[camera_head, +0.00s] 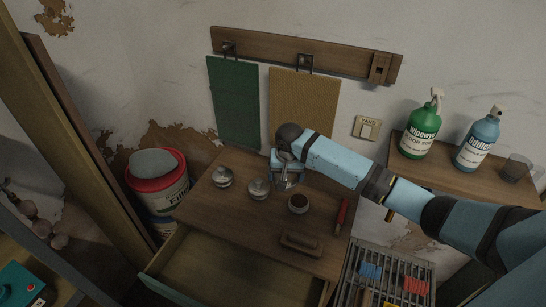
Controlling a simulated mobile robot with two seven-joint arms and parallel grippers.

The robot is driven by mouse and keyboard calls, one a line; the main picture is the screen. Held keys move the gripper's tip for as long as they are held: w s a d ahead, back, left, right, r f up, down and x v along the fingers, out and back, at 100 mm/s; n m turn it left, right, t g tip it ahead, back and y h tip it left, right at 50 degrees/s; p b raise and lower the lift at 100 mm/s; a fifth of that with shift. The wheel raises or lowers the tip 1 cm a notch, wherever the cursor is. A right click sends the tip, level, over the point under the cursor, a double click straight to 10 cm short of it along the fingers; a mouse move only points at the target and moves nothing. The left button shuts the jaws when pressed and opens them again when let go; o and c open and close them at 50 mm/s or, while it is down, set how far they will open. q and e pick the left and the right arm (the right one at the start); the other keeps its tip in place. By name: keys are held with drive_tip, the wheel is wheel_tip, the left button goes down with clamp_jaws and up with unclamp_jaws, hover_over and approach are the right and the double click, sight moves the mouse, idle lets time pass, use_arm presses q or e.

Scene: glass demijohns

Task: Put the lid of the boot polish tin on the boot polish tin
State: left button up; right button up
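A small round tin (298,203) with a dark top, seemingly the open boot polish tin, sits on the wooden cabinet top, right of the middle. Two round silvery tins or lids, one at the left (222,176) and one nearer the middle (258,189), stand left of it. My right gripper (286,178) points down just behind and left of the dark tin. A silvery piece shows at its fingertips; I cannot tell whether it is the lid or part of the gripper, nor whether the fingers are shut. My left gripper is not in view.
A brown brush (302,243) lies at the cabinet's front edge and a red-handled tool (341,215) at its right. The drawer (225,272) below is pulled open. A red-rimmed bucket (157,184) stands left; green (420,132) and blue (477,142) bottles stand on the right shelf.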

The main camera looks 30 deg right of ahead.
use_arm(q)
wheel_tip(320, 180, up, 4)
drive_tip(key=p, duration=0.2)
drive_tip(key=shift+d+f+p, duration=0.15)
drive_tip(key=shift+p, duration=0.2)
use_arm(e)
drive_tip(key=s+d+f+m, duration=0.1)
drive_tip(key=d+f+m, duration=0.1)
drive_tip(key=d+f, duration=0.2)
drive_tip(key=shift+s+d, duration=0.2)
drive_tip(key=shift+d, duration=0.25)
